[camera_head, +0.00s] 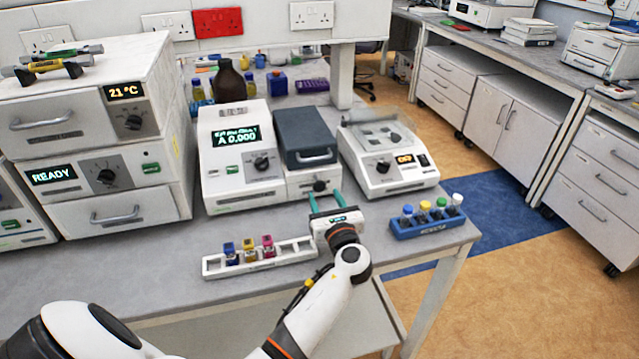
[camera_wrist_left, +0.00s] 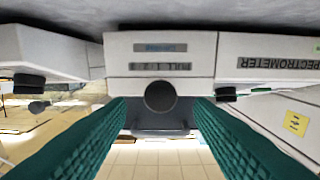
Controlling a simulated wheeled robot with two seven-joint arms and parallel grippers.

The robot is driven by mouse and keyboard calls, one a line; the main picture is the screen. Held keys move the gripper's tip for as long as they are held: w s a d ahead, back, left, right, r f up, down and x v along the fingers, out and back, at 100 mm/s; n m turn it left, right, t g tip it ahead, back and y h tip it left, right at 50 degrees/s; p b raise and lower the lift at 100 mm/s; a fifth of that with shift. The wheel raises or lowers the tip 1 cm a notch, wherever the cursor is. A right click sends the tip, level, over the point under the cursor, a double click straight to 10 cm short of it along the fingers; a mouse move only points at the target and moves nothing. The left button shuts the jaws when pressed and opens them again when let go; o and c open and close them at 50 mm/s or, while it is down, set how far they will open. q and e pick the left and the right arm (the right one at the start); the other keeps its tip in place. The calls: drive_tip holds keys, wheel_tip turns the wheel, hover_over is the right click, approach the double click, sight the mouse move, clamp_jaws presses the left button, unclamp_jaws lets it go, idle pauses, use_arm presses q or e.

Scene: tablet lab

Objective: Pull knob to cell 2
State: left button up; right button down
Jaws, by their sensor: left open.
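The spectrometer (camera_head: 235,150) stands on the bench with a screen reading A 0.000 and a dark-lidded compartment (camera_head: 305,138) on its right. A small black pull knob (camera_head: 320,186) sticks out low on the front below that lid. My left gripper (camera_head: 325,193) is open in front of it, with its green fingers pointing at the machine. In the left wrist view the round knob (camera_wrist_left: 160,96) appears centred between the two open fingers (camera_wrist_left: 160,106), with a gap on each side. Whether the fingertips reach past the knob I cannot tell. My right gripper is not in view.
A white rack (camera_head: 215,264) with three coloured-cap cuvettes stands left of my left gripper. A blue rack (camera_head: 405,233) of capped vials stands to its right. Another white device (camera_head: 385,165) is right of the spectrometer. The front left bench (camera_head: 130,268) is clear.

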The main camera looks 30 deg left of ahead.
sight(320, 188)
use_arm(q)
drive_tip(key=x, duration=0.4)
drive_tip(key=shift+w+a, duration=0.15)
drive_tip(key=shift+a, duration=0.05)
drive_tip(key=shift+w+a+f, duration=0.1)
drive_tip(key=shift+w+a, duration=0.2)
drive_tip(key=shift+a, duration=0.1)
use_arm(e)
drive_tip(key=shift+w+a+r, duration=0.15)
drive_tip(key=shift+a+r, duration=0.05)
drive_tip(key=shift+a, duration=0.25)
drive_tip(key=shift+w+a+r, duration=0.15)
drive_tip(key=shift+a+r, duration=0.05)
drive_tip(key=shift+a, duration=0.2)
